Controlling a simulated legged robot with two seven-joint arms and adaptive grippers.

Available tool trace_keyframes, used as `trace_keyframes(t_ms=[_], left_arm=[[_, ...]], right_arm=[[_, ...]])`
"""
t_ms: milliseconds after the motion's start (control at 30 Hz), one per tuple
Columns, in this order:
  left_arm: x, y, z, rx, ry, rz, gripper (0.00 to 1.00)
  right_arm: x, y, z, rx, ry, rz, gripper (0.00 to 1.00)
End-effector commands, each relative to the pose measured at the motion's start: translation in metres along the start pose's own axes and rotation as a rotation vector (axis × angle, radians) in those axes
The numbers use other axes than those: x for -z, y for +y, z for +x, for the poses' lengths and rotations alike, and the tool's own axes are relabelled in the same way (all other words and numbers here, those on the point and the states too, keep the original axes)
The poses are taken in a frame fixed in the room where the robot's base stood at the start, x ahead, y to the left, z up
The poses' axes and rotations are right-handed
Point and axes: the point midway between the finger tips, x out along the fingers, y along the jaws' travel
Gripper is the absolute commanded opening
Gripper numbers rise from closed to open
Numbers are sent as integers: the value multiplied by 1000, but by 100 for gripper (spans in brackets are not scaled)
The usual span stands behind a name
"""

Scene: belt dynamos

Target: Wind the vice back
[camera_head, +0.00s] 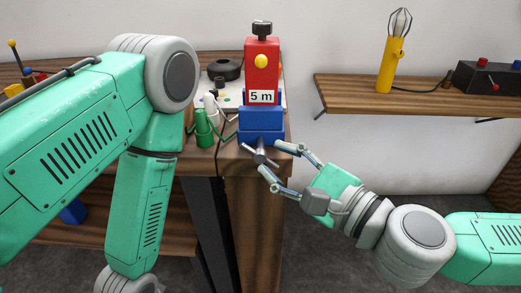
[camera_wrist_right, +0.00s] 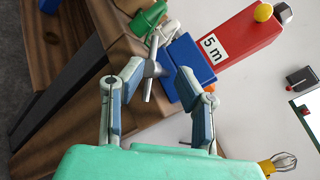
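The blue vice (camera_head: 261,124) stands at the front right corner of the wooden bench, and it also shows in the right wrist view (camera_wrist_right: 190,66). A red block (camera_head: 262,70) labelled "5 m", with a yellow knob and a black top knob, stands upright in it. The vice's grey bar handle (camera_head: 260,156) sticks out at the front; it lies tilted in the right wrist view (camera_wrist_right: 149,86). My right gripper (camera_head: 271,158) is open in front of the vice, its fingertips (camera_wrist_right: 159,69) on either side of the handle, with gaps showing. My left gripper is out of view.
Green and white cylinders (camera_head: 204,128) with wires stand left of the vice. A black ring (camera_head: 224,69) lies behind them. A wall shelf (camera_head: 370,94) at right holds a yellow caged lamp (camera_head: 391,65) and a dark box (camera_head: 490,77). My left arm covers the bench's left part.

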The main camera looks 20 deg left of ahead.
Motion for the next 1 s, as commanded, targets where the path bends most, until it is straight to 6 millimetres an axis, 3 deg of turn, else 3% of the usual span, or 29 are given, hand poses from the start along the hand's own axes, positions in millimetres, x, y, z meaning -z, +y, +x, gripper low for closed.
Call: trace_keyframes(t_ms=[100,200,633,667,733,1000], left_arm=[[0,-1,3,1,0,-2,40],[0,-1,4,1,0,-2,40],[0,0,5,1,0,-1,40],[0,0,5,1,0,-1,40],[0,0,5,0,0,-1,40],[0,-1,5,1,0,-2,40]], right_arm=[[-3,4,26,-5,1,-4,29],[-2,4,39,-4,2,-5,29],[0,-2,40,3,-4,2,29],[0,-1,41,2,-3,2,26],[-1,0,44,0,-2,0,1],[-2,0,48,1,1,-4,0]])
